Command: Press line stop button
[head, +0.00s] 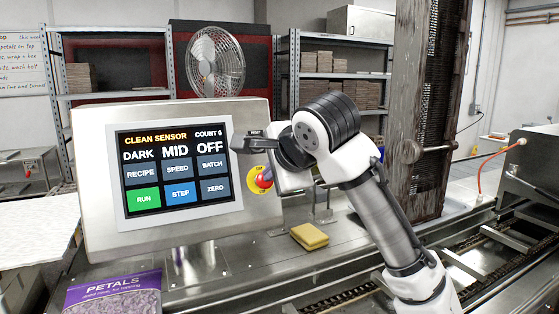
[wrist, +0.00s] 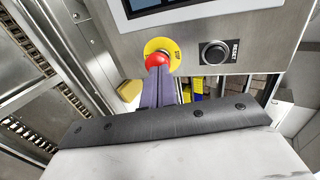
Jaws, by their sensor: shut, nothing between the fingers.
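The line stop button is a red mushroom button (wrist: 157,60) on a yellow ring, mounted on the metal control panel. In the wrist view the fingertips overlap the red cap's lower edge. I cannot tell whether they touch it or whether the cap is pressed in.
A black RESET button (wrist: 214,53) sits right of the red one in the wrist view. The touchscreen (head: 180,168) reads "CLEAN SENSOR" and "COUNT 0". A yellow sponge (head: 309,236) lies on the metal bench below. A conveyor (head: 500,255) runs at right.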

